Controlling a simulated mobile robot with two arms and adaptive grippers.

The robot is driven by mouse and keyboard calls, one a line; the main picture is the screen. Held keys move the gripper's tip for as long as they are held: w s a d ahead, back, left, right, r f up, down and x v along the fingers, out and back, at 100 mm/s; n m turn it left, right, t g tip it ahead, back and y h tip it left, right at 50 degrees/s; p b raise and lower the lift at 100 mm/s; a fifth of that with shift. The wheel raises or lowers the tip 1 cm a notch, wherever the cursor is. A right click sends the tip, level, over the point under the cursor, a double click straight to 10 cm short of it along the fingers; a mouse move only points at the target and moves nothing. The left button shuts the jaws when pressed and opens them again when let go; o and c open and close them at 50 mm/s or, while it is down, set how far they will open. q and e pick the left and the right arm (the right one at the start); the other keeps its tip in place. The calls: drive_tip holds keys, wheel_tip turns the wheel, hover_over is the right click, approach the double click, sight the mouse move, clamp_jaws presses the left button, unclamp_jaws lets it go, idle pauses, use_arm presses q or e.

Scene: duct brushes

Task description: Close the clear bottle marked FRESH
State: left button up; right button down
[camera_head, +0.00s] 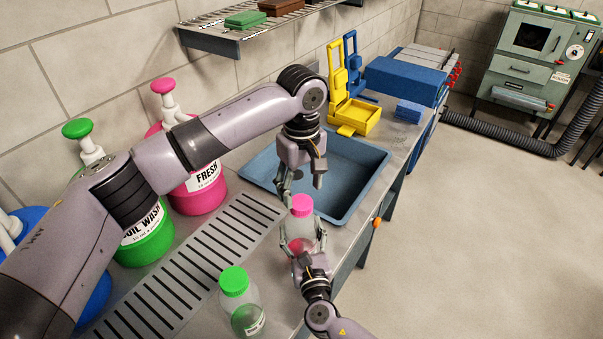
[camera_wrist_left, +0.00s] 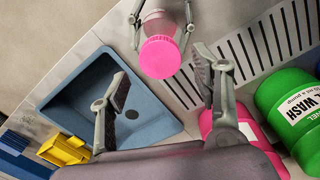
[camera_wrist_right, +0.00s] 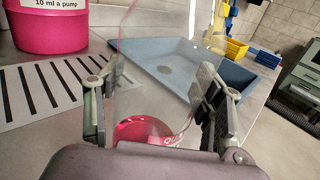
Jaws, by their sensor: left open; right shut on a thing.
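The clear bottle (camera_head: 299,232) with pink liquid low inside stands upright over the counter. Its pink cap (camera_head: 301,205) sits on its top; I cannot tell how tight it is. The cap also shows in the left wrist view (camera_wrist_left: 160,57). My right gripper (camera_head: 308,247) is shut around the bottle's body, with a finger on each side in the right wrist view (camera_wrist_right: 150,90). The bottle's marking is mostly hidden. My left gripper (camera_head: 302,184) is open and empty, just above the cap and apart from it. The left wrist view shows its spread fingers (camera_wrist_left: 168,85).
A clear bottle with a green cap (camera_head: 239,300) stands on the counter in front. The pink FRESH pump jug (camera_head: 205,190) and green pump jug (camera_head: 145,240) stand left, beside a slotted drain (camera_head: 190,265). A blue basin (camera_head: 350,180) lies behind the bottle.

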sight(301, 202)
use_arm(q)
drive_tip(key=shift+f, duration=1.95)
drive_tip(key=shift+c, duration=0.2)
drive_tip(key=c, duration=1.2)
drive_tip(key=m, duration=1.2)
drive_tip(key=shift+m, duration=0.3)
drive_tip(key=m, duration=1.1)
drive_tip(key=shift+m, duration=0.4)
drive_tip(key=o, duration=1.4)
